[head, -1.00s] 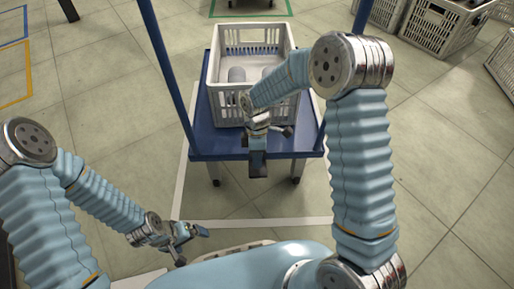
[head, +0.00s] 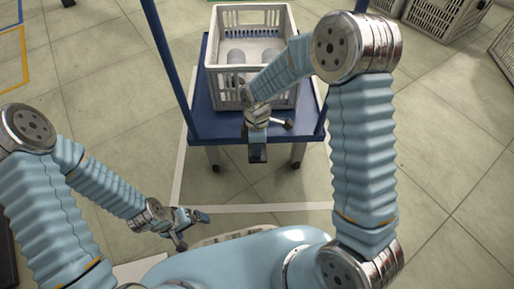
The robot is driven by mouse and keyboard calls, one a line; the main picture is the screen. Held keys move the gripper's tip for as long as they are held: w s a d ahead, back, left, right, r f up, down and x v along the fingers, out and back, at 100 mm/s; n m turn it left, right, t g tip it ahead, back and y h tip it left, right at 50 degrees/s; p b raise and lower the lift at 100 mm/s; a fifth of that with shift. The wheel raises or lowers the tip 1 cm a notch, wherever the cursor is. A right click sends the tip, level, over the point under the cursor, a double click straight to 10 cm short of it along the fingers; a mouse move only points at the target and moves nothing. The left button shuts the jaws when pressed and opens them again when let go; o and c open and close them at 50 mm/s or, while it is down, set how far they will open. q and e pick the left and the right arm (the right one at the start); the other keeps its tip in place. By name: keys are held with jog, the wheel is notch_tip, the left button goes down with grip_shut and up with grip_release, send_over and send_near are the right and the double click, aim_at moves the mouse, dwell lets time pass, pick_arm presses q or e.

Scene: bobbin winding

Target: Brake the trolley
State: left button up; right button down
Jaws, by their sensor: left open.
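The trolley (head: 228,131) stands ahead of me, a blue deck with blue upright posts. Dark casters show below its near edge, one on the left (head: 215,168) and one on the right (head: 296,164). I cannot make out a brake pedal on them. My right gripper (head: 270,138) hangs over the trolley's near edge, in front of the crate, and hides part of that edge. Whether it touches the deck and how far its jaws are apart is unclear. My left gripper (head: 192,229) is open and empty, low at the left, apart from the trolley.
A light grey crate (head: 222,96) sits on the deck with rounded grey items (head: 236,57) inside. Other grey crates (head: 447,27) stand at the upper right. A white floor line (head: 290,208) runs before the trolley. The floor left and right is clear.

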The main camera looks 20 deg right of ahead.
jog(key=shift+s+a+f+t+b, duration=0.1)
jog(key=shift+s+f+t+b, duration=0.3)
jog(key=shift+f+t+b, duration=0.55)
jog(key=shift+s+h+b, duration=0.1)
jog(key=shift+h+b, duration=0.2)
jog(key=shift+b, duration=0.15)
pick_arm(q)
notch_tip(320, 180, down, 4)
jog(key=shift+r, duration=0.2)
pick_arm(e)
jog(key=shift+s+f, duration=0.15)
jog(key=shift+f, duration=0.15)
pick_arm(q)
jog(key=shift+f, duration=0.1)
pick_arm(e)
jog(key=shift+s+f, duration=0.15)
jog(key=shift+f, duration=0.05)
